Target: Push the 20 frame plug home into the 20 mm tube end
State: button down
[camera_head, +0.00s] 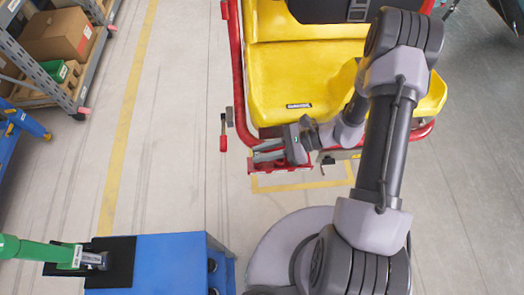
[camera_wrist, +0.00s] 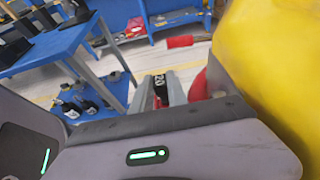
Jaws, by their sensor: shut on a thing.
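My gripper (camera_head: 262,152) reaches in at the front left corner of the yellow car, just below the seat edge. In the wrist view my gripper (camera_wrist: 170,88) is shut on a black plug (camera_wrist: 160,90) marked 20, the frame plug. The plug sits between the two grey fingers. In the head view the fingers cover it. The car's red tube frame (camera_head: 238,70) runs down the left side of the seat. Red frame parts also show beside the fingers in the wrist view (camera_wrist: 198,88). I cannot make out the 20 mm tube end or whether the plug touches it.
The yellow seat (camera_head: 300,85) stands close beside my gripper. A red-ended part (camera_head: 223,143) sticks out left of the frame. A blue bench (camera_head: 160,262) stands at lower left, and a shelf with boxes (camera_head: 60,35) at upper left. The floor between is clear.

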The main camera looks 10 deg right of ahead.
jog(key=shift+f+b, duration=1.2)
jog(key=shift+f, duration=0.3)
jog(key=c, duration=0.8)
grip_release()
jog(key=shift+o, duration=0.2)
jog(key=shift+c, duration=0.3)
jog(key=shift+o, duration=0.7)
jog(key=shift+w+d+r, duration=0.1)
jog(key=shift+d+r, duration=0.25)
jog(key=shift+d, duration=0.15)
jog(key=shift+o, duration=1)
jog(key=shift+p+v, duration=0.5)
jog(key=shift+v, duration=0.25)
jog(key=v, duration=0.3)
jog(key=shift+d+f+p, duration=0.15)
jog(key=shift+p, duration=0.15)
jog(key=shift+d+r, duration=0.25)
jog(key=shift+d, duration=0.25)
